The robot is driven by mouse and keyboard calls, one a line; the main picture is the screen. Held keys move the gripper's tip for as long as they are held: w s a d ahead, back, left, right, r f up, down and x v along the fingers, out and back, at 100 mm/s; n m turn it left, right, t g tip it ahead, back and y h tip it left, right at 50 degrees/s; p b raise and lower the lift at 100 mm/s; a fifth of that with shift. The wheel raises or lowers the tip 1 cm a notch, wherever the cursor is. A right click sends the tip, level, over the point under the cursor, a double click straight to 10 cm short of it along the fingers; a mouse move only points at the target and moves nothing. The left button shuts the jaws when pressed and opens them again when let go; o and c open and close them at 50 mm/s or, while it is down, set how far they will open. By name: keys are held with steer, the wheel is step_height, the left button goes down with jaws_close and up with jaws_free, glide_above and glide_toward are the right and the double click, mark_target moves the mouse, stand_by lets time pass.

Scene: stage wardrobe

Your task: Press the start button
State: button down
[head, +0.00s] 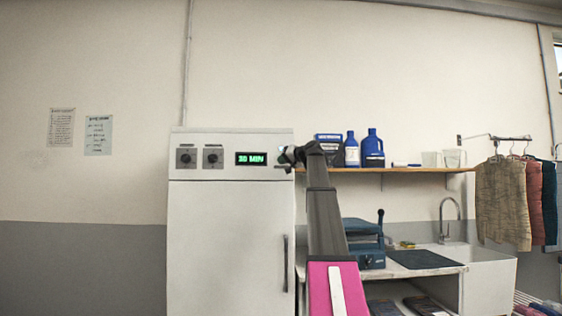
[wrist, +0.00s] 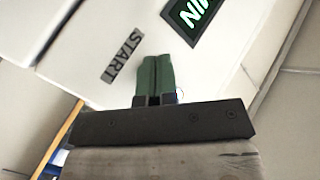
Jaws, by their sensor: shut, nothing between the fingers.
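The white cabinet (head: 230,245) stands left of centre in the head view. Its top panel carries a green-lit display (head: 250,158) reading "30 MIN". In the wrist view part of the display (wrist: 195,17) shows, with a grey "START" label (wrist: 122,56) near it. My gripper (head: 284,155) is at the right end of the panel. In the wrist view its green fingers (wrist: 157,60) are shut together, with nothing between them, beside the label. The start button is not clearly visible; the fingers may hide it. I cannot tell whether they touch the panel.
Two dark knobs (head: 186,157) sit left on the panel. A wooden shelf (head: 400,170) with blue bottles (head: 373,150) is right of the cabinet. Below are a sink (head: 488,275) and a blue press (head: 365,240). Clothes (head: 503,200) hang at far right.

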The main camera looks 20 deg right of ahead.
stand_by(0.3)
steer(key=s, duration=0.2)
steer(key=s+a, duration=0.1)
steer(key=s, duration=0.1)
steer(key=shift+s+a, duration=0.2)
steer(key=shift+s, duration=0.2)
stand_by(0.7)
steer(key=s+a+f+g+h, duration=0.15)
steer(key=a+f, duration=0.25)
steer(key=f, duration=1.2)
steer(key=a+f+g+h, duration=0.1)
steer(key=a+f+g, duration=0.3)
steer(key=f, duration=1.3)
steer(key=a+f+g+h, duration=0.1)
steer(key=a+f, duration=0.4)
steer(key=f, duration=1.1)
steer(key=s+a+f+g+h, duration=0.2)
steer(key=s+a+f+g, duration=0.2)
steer(key=s+f, duration=1.1)
steer(key=s+a+f+n+g+h, duration=0.1)
steer(key=s+a+f+g, duration=0.3)
steer(key=s+f, duration=1.1)
step_height(320, 180, down, 7)
steer(key=shift+s+a+f+n+h, duration=0.15)
steer(key=shift+a+n+h, duration=0.15)
steer(key=shift+a+h, duration=0.65)
